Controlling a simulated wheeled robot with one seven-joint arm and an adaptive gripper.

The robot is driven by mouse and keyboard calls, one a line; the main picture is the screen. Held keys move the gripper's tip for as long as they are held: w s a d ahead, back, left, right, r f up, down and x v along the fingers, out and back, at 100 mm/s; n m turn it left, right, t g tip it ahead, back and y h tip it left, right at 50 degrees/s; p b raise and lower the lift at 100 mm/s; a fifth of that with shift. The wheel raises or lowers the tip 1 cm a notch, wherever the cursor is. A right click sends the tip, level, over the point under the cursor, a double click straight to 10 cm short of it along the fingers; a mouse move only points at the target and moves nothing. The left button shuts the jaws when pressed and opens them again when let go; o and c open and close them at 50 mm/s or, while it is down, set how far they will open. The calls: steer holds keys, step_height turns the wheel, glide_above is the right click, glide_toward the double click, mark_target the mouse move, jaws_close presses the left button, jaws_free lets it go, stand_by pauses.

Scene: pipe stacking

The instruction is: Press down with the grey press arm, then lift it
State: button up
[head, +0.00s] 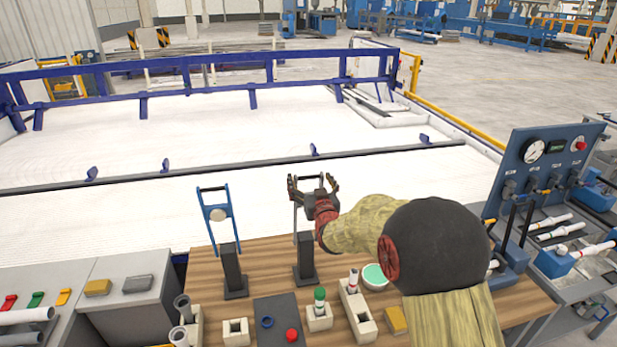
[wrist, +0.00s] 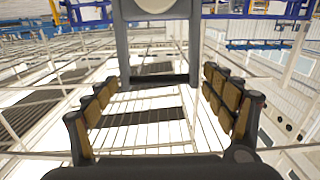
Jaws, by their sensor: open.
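The grey press arm (head: 295,219) rises from a black stand (head: 305,262) on the wooden table, right of a similar blue arm. My gripper (head: 313,185) is at the raised top of the grey arm and hides part of it. In the wrist view, my gripper (wrist: 162,80) is open, with padded fingers apart on both sides. The grey arm's frame (wrist: 124,45) stands ahead, its crossbar lying across the gap near the fingertips. I see no clear contact between the fingers and the bar.
The blue press arm (head: 211,232) stands raised on its own black stand (head: 231,268) at left. Several holders and pipes stand at the table front, with a green-topped bowl (head: 375,275) beside them. A gauge panel (head: 540,160) is at right. My arm covers the table's right part.

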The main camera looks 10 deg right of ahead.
steer(key=shift+w, duration=0.85)
steer(key=shift+c, duration=1.2)
steer(key=c, duration=1.1)
steer(key=shift+c, duration=0.7)
